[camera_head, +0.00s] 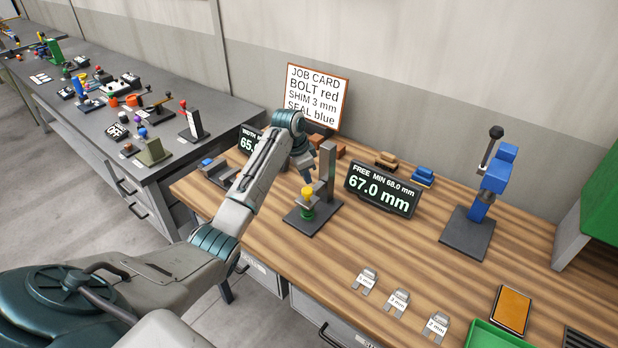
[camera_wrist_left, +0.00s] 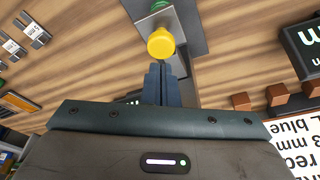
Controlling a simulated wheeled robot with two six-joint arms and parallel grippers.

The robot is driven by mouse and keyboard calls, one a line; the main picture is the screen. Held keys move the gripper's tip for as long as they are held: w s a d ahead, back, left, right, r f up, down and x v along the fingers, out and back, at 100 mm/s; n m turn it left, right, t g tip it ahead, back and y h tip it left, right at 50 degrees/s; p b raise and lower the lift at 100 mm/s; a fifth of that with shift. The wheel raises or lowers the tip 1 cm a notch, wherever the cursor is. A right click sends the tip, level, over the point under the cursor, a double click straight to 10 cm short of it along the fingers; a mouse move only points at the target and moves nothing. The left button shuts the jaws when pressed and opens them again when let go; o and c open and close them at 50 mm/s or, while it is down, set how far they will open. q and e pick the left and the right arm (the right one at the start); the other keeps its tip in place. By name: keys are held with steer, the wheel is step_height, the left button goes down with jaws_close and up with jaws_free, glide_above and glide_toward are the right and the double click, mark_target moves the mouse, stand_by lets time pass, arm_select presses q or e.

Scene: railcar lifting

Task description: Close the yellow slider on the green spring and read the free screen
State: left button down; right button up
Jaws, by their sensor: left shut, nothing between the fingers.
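The yellow slider (camera_head: 307,191) sits on top of the green spring (camera_head: 306,213), on a dark gauge stand (camera_head: 327,172) on the wooden bench. My left gripper (camera_head: 306,176) is shut and empty, just above the slider. The left wrist view shows its shut fingers (camera_wrist_left: 162,68) close to the yellow slider (camera_wrist_left: 161,43), with a bit of the green spring (camera_wrist_left: 158,5) beyond it. I cannot tell whether the fingertips touch the slider. The free screen (camera_head: 382,190) reads "FREE MIN 68.0 mm" and "67.0 mm". My right gripper is not in view.
A width screen (camera_head: 249,140), partly hidden by my left arm, stands behind it. The job card (camera_head: 316,96) stands at the back. A blue press (camera_head: 490,185) stands right of the free screen. Several tagged shims (camera_head: 398,302) and a green tray (camera_head: 492,336) lie at the front right.

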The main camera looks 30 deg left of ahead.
mark_target(306, 190)
arm_select(q)
step_height(306, 190, up, 7)
stand_by(0.7)
stand_by(0.3)
